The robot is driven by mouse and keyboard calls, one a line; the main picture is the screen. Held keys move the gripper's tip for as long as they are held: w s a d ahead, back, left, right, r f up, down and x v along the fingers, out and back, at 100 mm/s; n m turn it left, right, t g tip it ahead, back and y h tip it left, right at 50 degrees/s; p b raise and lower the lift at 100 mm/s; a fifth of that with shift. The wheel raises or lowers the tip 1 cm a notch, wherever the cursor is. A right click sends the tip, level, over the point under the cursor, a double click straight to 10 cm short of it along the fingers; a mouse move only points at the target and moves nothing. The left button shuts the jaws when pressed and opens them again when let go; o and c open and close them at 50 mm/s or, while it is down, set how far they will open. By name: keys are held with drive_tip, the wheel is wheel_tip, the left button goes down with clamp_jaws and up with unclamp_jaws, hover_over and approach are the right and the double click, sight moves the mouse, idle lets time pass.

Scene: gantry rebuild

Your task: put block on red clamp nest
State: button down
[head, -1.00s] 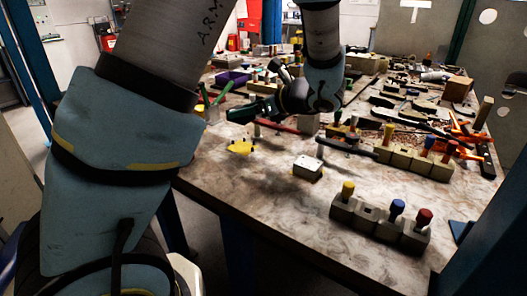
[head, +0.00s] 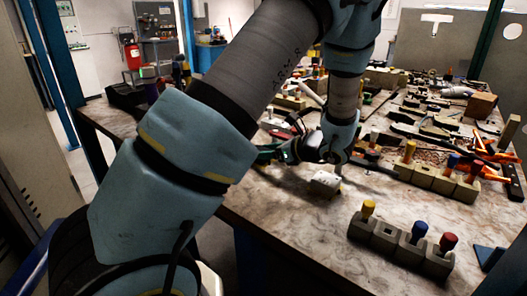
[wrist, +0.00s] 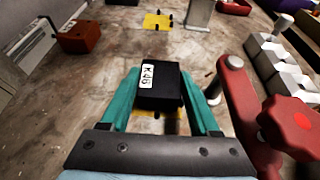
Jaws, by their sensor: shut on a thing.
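My gripper (wrist: 162,100) has teal fingers shut on a black block (wrist: 170,85) with a white "K46" label. In the head view my gripper (head: 268,153) hangs over the table near its front left part, and the block cannot be made out there. In the wrist view a red clamp (wrist: 243,110) with a round red knob (wrist: 292,125) stands just right of the gripper. A yellow patch (wrist: 160,114) shows partly beneath the block, mostly hidden by it and the gripper. I cannot tell whether the block touches it.
A second yellow patch (wrist: 157,20) with dark pins lies farther off. A red-brown box (wrist: 80,36) is at left, grey blocks (wrist: 270,55) at right. In the head view a small pale block (head: 325,184) and a peg row (head: 385,237) stand on the table (head: 300,230).

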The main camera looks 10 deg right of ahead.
drive_tip(key=shift+f, duration=0.15)
drive_tip(key=shift+f, duration=0.1)
drive_tip(key=shift+c, duration=0.6)
unclamp_jaws()
drive_tip(key=shift+r, duration=0.25)
drive_tip(key=b+v, duration=0.2)
drive_tip(key=v, duration=1)
drive_tip(key=shift+f, duration=0.1)
